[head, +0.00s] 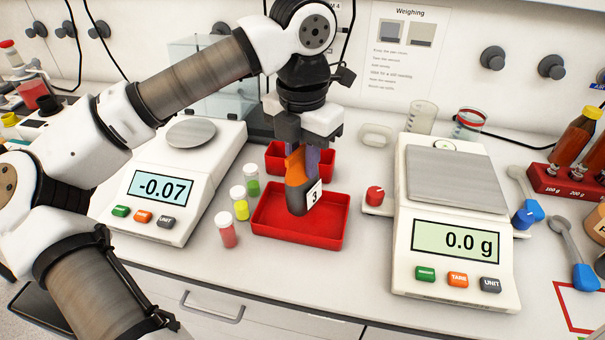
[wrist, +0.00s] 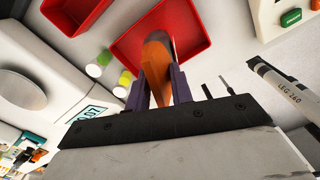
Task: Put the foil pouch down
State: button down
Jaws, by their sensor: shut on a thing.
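My gripper (head: 303,160) points down with purple fingers shut on an orange and dark grey item, which I take for the foil pouch (head: 296,194). The pouch hangs upright, with a white label marked 3 on its side. It is over the front red tray (head: 300,240); I cannot tell whether its lower end touches the tray floor. In the wrist view the orange pouch (wrist: 157,60) sits between the two fingers of my gripper (wrist: 158,82), with the red tray (wrist: 200,22) beyond it. The far finger is partly hidden in the head view.
A second red tray (head: 328,160) lies behind. Small vials with red (head: 227,232), yellow (head: 240,206) and green (head: 252,182) contents stand close on the left. Scales flank the trays: one reads -0.07 (head: 160,190), the other 0.0 g (head: 455,245). A red-knobbed item (head: 375,196) lies right.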

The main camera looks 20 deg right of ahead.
aim_at(303, 178)
jog(key=shift+f, duration=2.25)
jog(key=c, duration=1.2)
grip_release()
notch_tip(303, 178, up, 12)
jog(key=shift+r+b, duration=0.15)
jog(key=shift+b, duration=0.2)
